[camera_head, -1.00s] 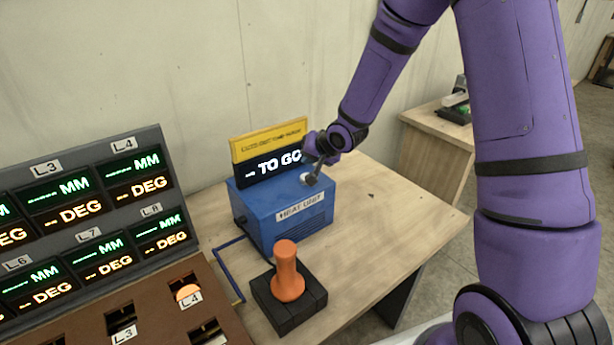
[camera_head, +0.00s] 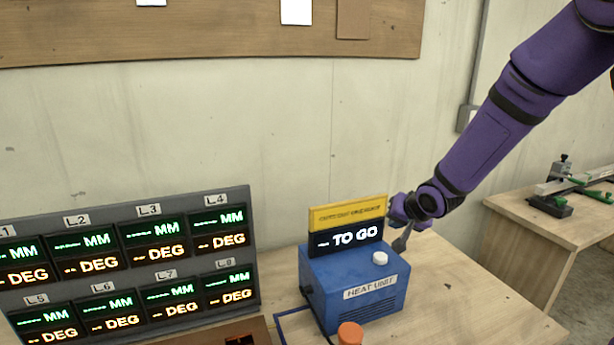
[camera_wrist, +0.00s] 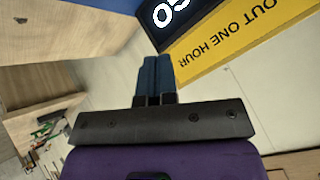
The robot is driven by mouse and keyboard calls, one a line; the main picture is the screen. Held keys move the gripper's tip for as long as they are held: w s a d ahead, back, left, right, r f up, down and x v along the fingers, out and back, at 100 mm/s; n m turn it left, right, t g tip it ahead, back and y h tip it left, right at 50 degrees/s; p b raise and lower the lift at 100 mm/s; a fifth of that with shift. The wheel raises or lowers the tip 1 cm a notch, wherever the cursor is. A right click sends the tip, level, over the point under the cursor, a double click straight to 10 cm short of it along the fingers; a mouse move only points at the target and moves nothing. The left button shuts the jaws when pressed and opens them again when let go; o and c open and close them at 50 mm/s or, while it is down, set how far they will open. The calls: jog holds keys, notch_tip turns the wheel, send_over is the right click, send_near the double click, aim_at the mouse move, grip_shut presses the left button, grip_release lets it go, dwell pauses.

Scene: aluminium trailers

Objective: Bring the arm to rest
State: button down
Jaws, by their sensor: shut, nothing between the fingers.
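My gripper (camera_head: 402,240) is at the end of my purple arm, just right of the blue heat unit (camera_head: 345,306) in the head view. In the wrist view my gripper's two fingers (camera_wrist: 155,78) are together with nothing between them. The heat unit carries a white knob (camera_head: 380,258) on top and a sign (camera_head: 347,224) reading "TO GO" under a yellow strip. The sign also shows close past the fingertips in the wrist view (camera_wrist: 235,40). I cannot tell whether the gripper touches the unit or the sign.
A display panel (camera_head: 250,290) with several MM and DEG readouts stands at the left. An orange handle (camera_head: 350,333) shows at the bottom edge. The wooden table (camera_head: 470,305) is bare right of the heat unit. Another table (camera_head: 560,232) with tools stands farther right. A board (camera_head: 200,35) hangs on the wall.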

jog(key=s+d+r+n+h, duration=0.1)
jog(key=s+d+r+h, duration=0.2)
jog(key=s+r, duration=0.55)
jog(key=s+r+n+g, duration=0.1)
jog(key=s+r, duration=0.3)
jog(key=s, duration=0.5)
jog(key=s+d+r+g, duration=0.1)
jog(key=s+r, duration=0.3)
jog(key=s, duration=0.4)
jog(key=s+r+n, duration=0.1)
jog(key=s+r, duration=0.3)
jog(key=s, duration=0.5)
jog(key=shift+s+d+n+g, duration=0.3)
jog(key=shift+s+d+g, duration=0.05)
jog(key=shift+d+g, duration=0.05)
